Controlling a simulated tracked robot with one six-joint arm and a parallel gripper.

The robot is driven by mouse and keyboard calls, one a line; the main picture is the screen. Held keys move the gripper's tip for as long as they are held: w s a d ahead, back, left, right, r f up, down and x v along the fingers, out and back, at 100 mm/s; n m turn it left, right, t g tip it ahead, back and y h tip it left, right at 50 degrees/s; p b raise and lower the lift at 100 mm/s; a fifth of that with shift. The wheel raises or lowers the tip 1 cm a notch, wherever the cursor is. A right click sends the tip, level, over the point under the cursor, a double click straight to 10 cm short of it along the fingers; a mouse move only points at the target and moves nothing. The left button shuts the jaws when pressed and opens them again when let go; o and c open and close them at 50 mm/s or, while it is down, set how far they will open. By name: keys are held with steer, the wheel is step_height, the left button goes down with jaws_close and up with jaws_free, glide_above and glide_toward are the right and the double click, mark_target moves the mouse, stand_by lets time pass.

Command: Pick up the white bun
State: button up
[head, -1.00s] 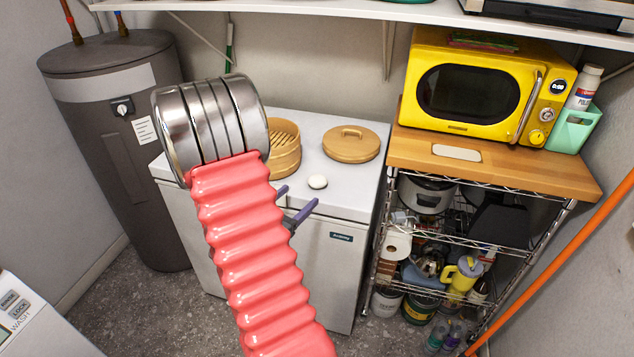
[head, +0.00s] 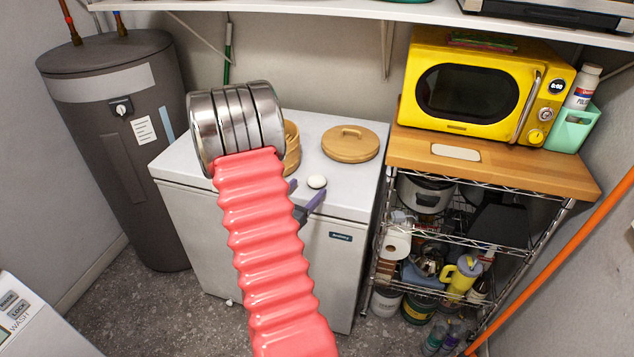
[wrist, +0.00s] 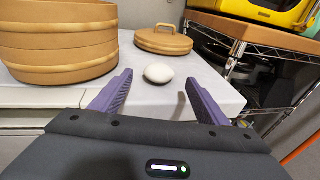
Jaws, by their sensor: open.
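The white bun (head: 317,181) is a small smooth round lump on the white top of the chest freezer, near its front edge. It also shows in the wrist view (wrist: 159,73), beyond and between my fingertips. My gripper (head: 303,197) has purple fingers, partly hidden behind my red arm sleeve in the head view. In the wrist view, my gripper (wrist: 156,77) is open and empty, with one finger to each side of the bun's line. The fingers look close to the bun but not around it.
A bamboo steamer (wrist: 58,45) stands left of the bun, and its round lid (head: 350,144) lies behind to the right. A wire shelf (head: 470,235) with a yellow microwave (head: 465,88) stands to the right. The freezer top (head: 345,195) is clear around the bun.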

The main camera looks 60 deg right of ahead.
mark_target(313, 183)
steer(key=shift+d+f, duration=0.2)
steer(key=shift+d, duration=1.25)
steer(key=shift+s, duration=0.1)
steer(key=shift+d+f, duration=0.2)
steer(key=shift+d, duration=0.65)
steer(key=shift+d+f, duration=0.25)
steer(key=shift+d, duration=0.6)
steer(key=shift+d+f, duration=0.2)
steer(key=shift+d, duration=0.65)
steer(key=c, duration=1.1)
steer(key=shift+r, duration=0.1)
steer(key=shift+r, duration=4.95)
